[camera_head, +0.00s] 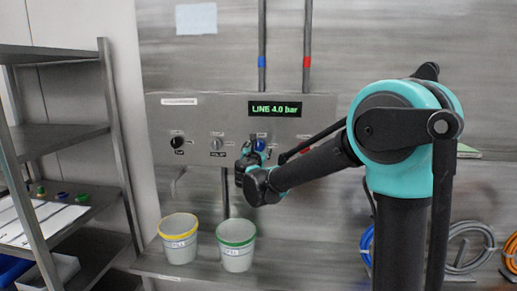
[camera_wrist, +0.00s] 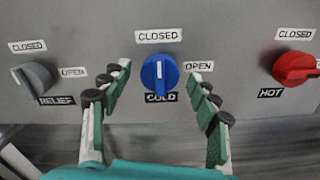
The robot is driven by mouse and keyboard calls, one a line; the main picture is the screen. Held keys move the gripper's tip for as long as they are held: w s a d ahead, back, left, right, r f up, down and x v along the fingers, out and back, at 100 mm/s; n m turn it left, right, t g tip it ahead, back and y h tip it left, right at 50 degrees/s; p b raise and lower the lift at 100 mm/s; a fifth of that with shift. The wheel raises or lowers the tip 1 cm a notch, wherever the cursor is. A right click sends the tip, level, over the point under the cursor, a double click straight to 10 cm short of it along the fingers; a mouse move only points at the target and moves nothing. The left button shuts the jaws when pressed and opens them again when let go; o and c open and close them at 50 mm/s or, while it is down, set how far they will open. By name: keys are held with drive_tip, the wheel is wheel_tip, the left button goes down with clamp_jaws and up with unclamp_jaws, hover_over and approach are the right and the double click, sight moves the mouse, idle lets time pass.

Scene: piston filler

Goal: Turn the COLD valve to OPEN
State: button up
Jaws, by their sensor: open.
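The blue COLD valve knob (camera_wrist: 160,73) sits on the grey panel in the middle of the wrist view. Its white pointer mark points up to the CLOSED label (camera_wrist: 158,36). The OPEN label (camera_wrist: 199,66) is to its right, and the COLD label below it is partly covered by the knob. My gripper (camera_wrist: 160,88) is open, with one finger on each side of the knob and visible gaps between fingers and knob. In the head view the blue knob (camera_head: 260,145) shows only partly behind my gripper (camera_head: 250,150).
The grey RELIEF knob (camera_wrist: 34,76) is left and the red HOT knob (camera_wrist: 293,68) right on the panel. A display (camera_head: 276,109) reads LINE 4.0 bar. A yellow-rimmed bucket (camera_head: 179,243) and a green-rimmed bucket (camera_head: 236,248) stand below. A shelf rack (camera_head: 110,130) is left.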

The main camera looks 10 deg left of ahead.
drive_tip(key=shift+w, duration=0.8)
drive_tip(key=shift+c, duration=0.4)
drive_tip(key=c, duration=1.1)
